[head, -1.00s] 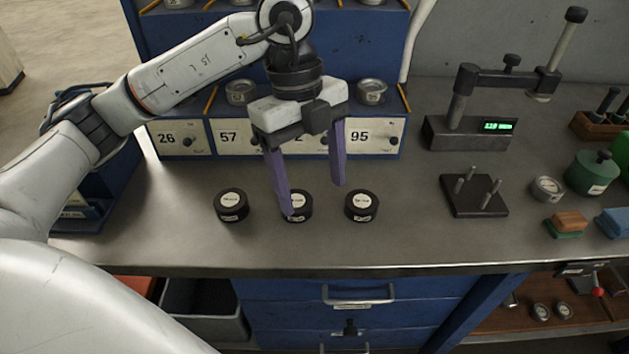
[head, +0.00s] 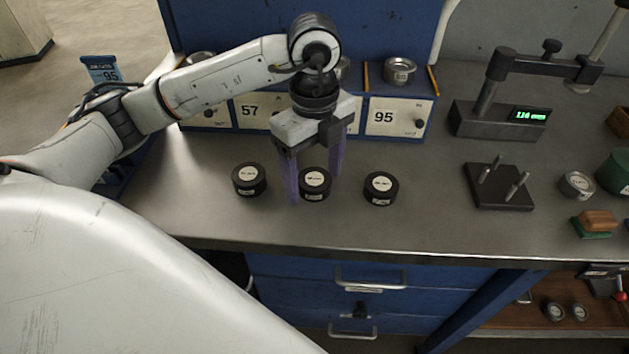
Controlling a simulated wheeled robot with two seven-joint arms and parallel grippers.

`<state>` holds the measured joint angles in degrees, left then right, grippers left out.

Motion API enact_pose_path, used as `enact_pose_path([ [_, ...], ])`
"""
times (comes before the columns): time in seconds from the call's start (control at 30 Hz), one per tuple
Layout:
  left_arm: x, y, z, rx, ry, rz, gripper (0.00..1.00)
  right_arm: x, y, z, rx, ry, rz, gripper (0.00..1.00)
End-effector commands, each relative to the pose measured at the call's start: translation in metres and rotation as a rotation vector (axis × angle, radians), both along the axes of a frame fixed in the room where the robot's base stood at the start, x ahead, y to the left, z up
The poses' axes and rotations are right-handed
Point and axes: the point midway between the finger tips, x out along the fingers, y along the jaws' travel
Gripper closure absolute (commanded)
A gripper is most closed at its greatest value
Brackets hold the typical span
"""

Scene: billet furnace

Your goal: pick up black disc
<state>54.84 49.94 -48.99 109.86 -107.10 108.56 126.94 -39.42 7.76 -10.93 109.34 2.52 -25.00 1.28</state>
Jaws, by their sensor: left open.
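Three black discs with white labels stand in a row on the grey bench top: a left disc (head: 249,180), a middle disc (head: 315,180) and a right disc (head: 381,189). My left gripper (head: 314,186) points down with its purple fingers apart, one on each side of the middle disc. The left finger reaches down at that disc's left edge; the right finger is by its far right side. I cannot tell whether either finger touches it. My right gripper is not in view.
A blue cabinet with numbered drawers (head: 394,118) stands behind the discs. To the right are a gauge stand with a green display (head: 497,121), a dark pegged plate (head: 499,187), a small metal tin (head: 577,185) and a brush (head: 597,222). The bench's front strip is clear.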

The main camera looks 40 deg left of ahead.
Motion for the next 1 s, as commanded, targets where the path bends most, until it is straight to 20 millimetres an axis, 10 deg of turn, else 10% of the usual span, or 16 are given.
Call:
enact_pose_path([
  [0.23,0.0,0.0,-0.002,0.0,-0.002,0.0,0.3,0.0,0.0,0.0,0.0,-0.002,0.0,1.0],
  [0.63,0.0,0.0,-0.002,0.0,-0.002,0.0,0.98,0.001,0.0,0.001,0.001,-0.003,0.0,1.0],
  [1.0,0.002,0.0,0.011,-0.003,-0.008,0.0,0.99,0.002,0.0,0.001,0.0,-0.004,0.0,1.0],
])
